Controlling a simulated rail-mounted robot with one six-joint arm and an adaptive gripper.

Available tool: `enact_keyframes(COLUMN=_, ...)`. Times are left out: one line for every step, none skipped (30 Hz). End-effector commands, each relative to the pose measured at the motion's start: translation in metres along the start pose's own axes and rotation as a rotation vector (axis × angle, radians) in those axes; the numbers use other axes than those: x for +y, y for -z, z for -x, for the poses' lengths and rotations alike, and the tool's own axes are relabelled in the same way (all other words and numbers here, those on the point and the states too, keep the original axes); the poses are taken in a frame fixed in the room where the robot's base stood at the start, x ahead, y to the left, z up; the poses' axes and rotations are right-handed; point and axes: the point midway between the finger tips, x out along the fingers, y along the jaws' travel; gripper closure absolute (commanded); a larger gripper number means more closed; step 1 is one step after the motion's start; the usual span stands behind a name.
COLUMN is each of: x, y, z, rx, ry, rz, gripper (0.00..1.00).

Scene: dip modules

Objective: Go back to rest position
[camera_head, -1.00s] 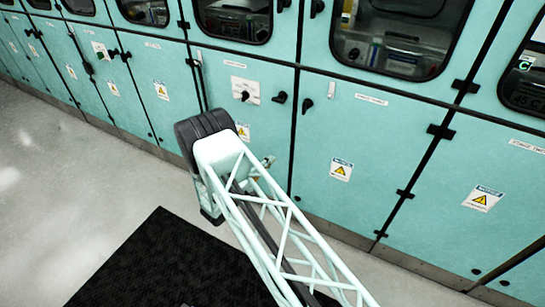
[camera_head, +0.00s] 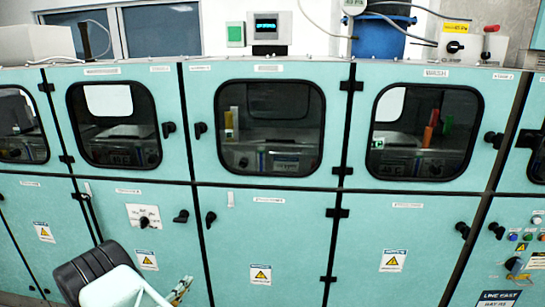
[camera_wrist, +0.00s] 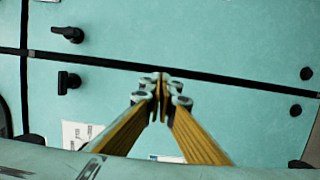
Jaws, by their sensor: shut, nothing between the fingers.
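My gripper (camera_wrist: 161,96) is shut and empty in the wrist view, its two yellow-sided fingers meeting at the tips. Behind it are the teal cabinet fronts, seen at a slant. In the head view part of my gripper (camera_head: 182,290) shows at the bottom left, beside my arm's dark joint, in front of the lower cabinet doors. The rest of my arm is cut off by the bottom edge.
A row of teal cabinets (camera_head: 300,225) with windows and black handles fills the head view. A control panel (camera_head: 518,240) with coloured buttons is at the right. A small display (camera_head: 266,27) and a blue container (camera_head: 380,36) are above the cabinets.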

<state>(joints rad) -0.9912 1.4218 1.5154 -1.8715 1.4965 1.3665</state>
Motion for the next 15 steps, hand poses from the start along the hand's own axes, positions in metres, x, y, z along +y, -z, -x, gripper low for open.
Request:
enact_keyframes(x=0.009, y=-0.005, z=-0.006, rx=-0.016, ry=0.003, rz=-0.002, gripper=1.0)
enact_keyframes(x=0.014, y=-0.008, z=-0.009, rx=-0.027, ry=0.006, rz=-0.001, gripper=1.0)
enact_keyframes(x=0.021, y=-0.013, z=-0.014, rx=-0.042, ry=0.01, rz=-0.001, gripper=1.0)
enact_keyframes(x=0.026, y=-0.017, z=-0.018, rx=-0.056, ry=0.014, rz=0.0, gripper=1.0)
enact_keyframes(x=0.032, y=-0.021, z=-0.022, rx=-0.068, ry=0.018, rz=0.001, gripper=1.0)
enact_keyframes(x=0.04, y=-0.027, z=-0.027, rx=-0.085, ry=0.024, rz=0.0, gripper=1.0)
enact_keyframes(x=0.046, y=-0.031, z=-0.03, rx=-0.098, ry=0.029, rz=0.0, gripper=1.0)
enact_keyframes(x=0.051, y=-0.036, z=-0.034, rx=-0.111, ry=0.033, rz=0.001, gripper=1.0)
enact_keyframes(x=0.06, y=-0.042, z=-0.039, rx=-0.129, ry=0.039, rz=0.002, gripper=1.0)
enact_keyframes(x=0.065, y=-0.048, z=-0.043, rx=-0.143, ry=0.044, rz=0.002, gripper=1.0)
enact_keyframes(x=0.071, y=-0.052, z=-0.046, rx=-0.156, ry=0.048, rz=0.001, gripper=1.0)
enact_keyframes(x=0.079, y=-0.058, z=-0.051, rx=-0.172, ry=0.055, rz=0.001, gripper=1.0)
enact_keyframes(x=0.084, y=-0.063, z=-0.053, rx=-0.186, ry=0.06, rz=0.002, gripper=1.0)
enact_keyframes(x=0.09, y=-0.068, z=-0.057, rx=-0.198, ry=0.065, rz=0.002, gripper=1.0)
enact_keyframes(x=0.097, y=-0.075, z=-0.061, rx=-0.215, ry=0.073, rz=0.001, gripper=1.0)
